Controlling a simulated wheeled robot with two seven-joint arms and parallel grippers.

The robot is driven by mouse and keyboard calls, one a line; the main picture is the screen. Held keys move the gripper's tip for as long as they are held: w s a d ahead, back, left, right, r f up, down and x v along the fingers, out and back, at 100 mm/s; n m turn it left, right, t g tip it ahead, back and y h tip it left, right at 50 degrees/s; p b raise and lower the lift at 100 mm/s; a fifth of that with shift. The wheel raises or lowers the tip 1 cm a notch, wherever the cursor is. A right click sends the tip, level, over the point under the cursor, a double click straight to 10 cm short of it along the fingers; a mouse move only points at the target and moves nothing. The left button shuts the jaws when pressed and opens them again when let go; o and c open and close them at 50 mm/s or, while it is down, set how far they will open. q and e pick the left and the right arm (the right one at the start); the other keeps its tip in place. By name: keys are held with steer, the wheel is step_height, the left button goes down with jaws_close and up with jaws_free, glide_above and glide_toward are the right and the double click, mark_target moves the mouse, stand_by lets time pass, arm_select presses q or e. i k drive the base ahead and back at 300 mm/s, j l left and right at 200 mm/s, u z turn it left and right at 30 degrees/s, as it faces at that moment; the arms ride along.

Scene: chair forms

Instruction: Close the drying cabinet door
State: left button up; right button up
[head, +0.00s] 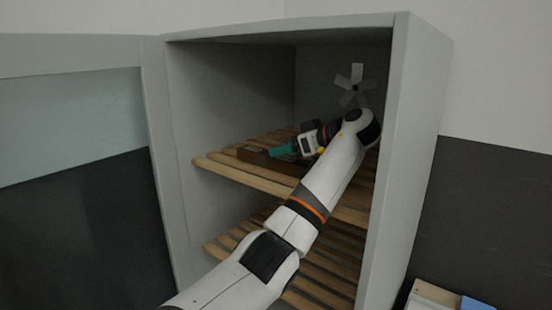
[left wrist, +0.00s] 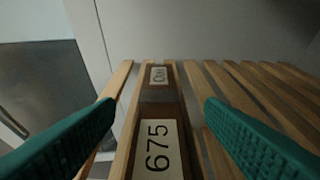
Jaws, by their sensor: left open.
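The grey drying cabinet (head: 425,120) stands open in the head view. Its door (head: 95,55), with a glass panel, is swung out to the left. My left arm reaches into the cabinet, and my left gripper (head: 280,150) is over the upper slatted shelf (head: 225,168). In the left wrist view its teal fingers are apart. A dark brown wooden block (left wrist: 157,94) with pale labels, one reading 675, lies between and beyond them; I cannot tell whether they touch it. The block (head: 257,156) also shows in the head view, partly hidden by the gripper. My right gripper is not in view.
A lower slatted shelf (head: 325,268) lies beneath my arm. A grey fan (head: 355,84) is at the cabinet's back wall. A pale board (head: 432,293) and a blue item (head: 477,303) are outside at the lower right. The space between door and cabinet is open.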

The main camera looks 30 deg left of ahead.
mark_target(23, 54)
steer(key=k, duration=1)
